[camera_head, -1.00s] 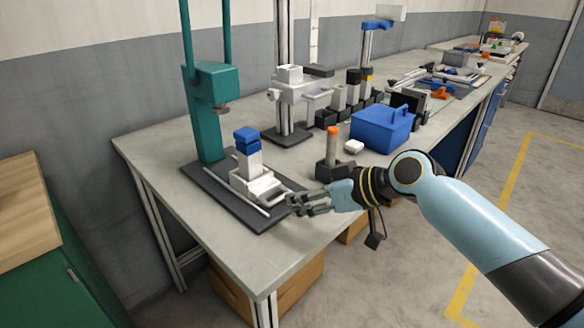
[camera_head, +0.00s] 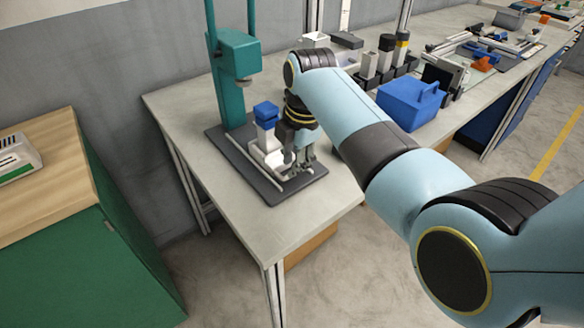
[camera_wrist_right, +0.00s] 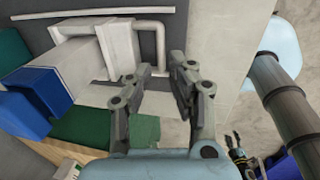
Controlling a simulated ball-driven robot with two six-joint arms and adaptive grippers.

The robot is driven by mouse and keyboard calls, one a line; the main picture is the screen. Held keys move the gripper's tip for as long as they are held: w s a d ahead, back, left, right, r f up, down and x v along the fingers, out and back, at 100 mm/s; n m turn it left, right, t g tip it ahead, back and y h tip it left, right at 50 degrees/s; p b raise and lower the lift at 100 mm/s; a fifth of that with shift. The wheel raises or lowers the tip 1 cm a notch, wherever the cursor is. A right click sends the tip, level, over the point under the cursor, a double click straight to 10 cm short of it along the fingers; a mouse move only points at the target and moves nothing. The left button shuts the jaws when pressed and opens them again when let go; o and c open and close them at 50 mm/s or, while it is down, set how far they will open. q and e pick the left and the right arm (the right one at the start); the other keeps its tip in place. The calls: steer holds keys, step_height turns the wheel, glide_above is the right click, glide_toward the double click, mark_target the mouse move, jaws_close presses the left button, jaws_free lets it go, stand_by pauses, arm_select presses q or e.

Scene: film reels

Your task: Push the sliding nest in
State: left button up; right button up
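The white sliding nest (camera_head: 257,156) sits on the dark base plate (camera_head: 231,152) of a green press (camera_head: 234,75), between light rails. A white block with a blue top (camera_head: 265,112) stands upright on it. In the right wrist view the nest (camera_wrist_right: 118,50) has a U-shaped white handle (camera_wrist_right: 160,42); the blue top (camera_wrist_right: 28,108) points left. My right gripper (camera_head: 303,168) is at the nest's front right end. Its two fingers (camera_wrist_right: 160,88) are apart with nothing between them, close to the handle; contact is unclear. A small dark gripper-like shape (camera_wrist_right: 238,150), possibly my left gripper, shows at lower right.
A blue box with a handle (camera_head: 411,103) and several dark-based blocks (camera_head: 385,60) stand farther right on the grey table (camera_head: 185,110). A green cabinet with a wooden top (camera_head: 40,180) is at left. The table's front left is clear.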

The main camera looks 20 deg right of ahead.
steer(key=shift+w+a+f, duration=0.1)
steer(key=shift+w+f, duration=0.05)
steer(key=shift+f, duration=0.65)
steer(key=shift+w+f, duration=0.15)
steer(key=shift+f, duration=0.6)
steer(key=shift+c, duration=0.4)
